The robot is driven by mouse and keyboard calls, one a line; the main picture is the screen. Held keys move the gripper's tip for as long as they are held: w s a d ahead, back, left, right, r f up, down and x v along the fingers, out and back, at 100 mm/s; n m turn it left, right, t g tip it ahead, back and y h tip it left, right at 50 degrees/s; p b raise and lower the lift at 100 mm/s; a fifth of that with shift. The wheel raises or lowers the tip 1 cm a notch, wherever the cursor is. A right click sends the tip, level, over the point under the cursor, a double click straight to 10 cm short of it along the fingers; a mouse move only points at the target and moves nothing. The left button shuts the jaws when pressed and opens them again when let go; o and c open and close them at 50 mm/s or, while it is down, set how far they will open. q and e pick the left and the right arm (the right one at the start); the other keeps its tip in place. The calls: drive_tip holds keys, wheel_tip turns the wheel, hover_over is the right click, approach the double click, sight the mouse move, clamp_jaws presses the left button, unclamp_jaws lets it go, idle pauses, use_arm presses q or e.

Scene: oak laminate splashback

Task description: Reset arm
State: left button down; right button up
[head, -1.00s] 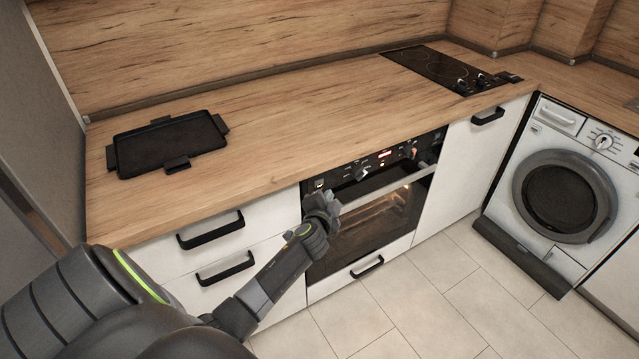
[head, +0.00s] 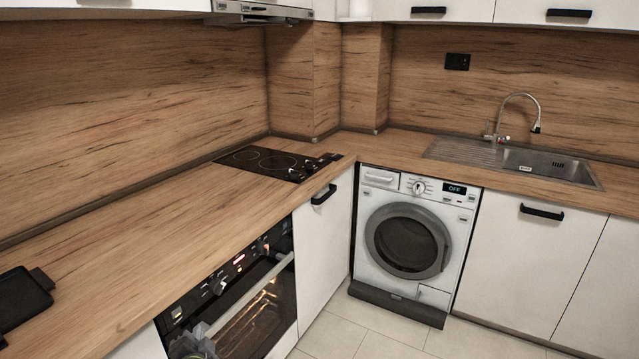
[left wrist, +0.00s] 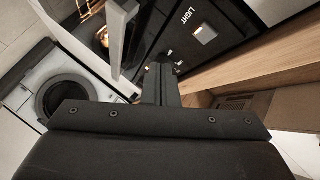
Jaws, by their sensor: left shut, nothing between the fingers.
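My left gripper (head: 196,335) shows at the bottom left edge of the head view, in front of the oven's left side. In the left wrist view its fingers (left wrist: 160,70) are together with nothing between them, close to the oven's black control panel (left wrist: 225,45) with the LIGHT button. I cannot tell whether they touch the panel. The oven (head: 250,315) is lit inside, its door looks closed and its display glows red. My right gripper is not in view.
A wooden counter (head: 130,255) holds a black tray (head: 20,298) at left and a cooktop (head: 272,162). A washing machine (head: 408,240) stands in the corner, and a sink (head: 550,165) with a faucet is at right. The tiled floor (head: 385,342) in front is clear.

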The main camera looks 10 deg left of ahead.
use_arm(q)
drive_tip(key=s+d+f+n+g+h, duration=0.15)
drive_tip(key=s+f+g, duration=0.25)
drive_tip(key=s+f, duration=0.85)
drive_tip(key=s+f+n+g+h, duration=0.25)
drive_tip(key=s+f, duration=0.65)
drive_tip(key=f, duration=0.7)
drive_tip(key=s+d+f+n+g, duration=0.1)
drive_tip(key=s+f, duration=0.3)
drive_tip(key=s, duration=0.6)
drive_tip(key=s+d+f+n+g, duration=0.1)
drive_tip(key=s+d+f+g, duration=0.1)
drive_tip(key=s, duration=0.8)
drive_tip(key=s+d+f+n+g, duration=0.1)
drive_tip(key=s+f+g, duration=0.2)
drive_tip(key=s+f, duration=0.3)
drive_tip(key=s, duration=0.4)
drive_tip(key=shift+d+f+n+h, duration=0.25)
drive_tip(key=shift+d+n+h, duration=0.05)
drive_tip(key=shift+h, duration=0.1)
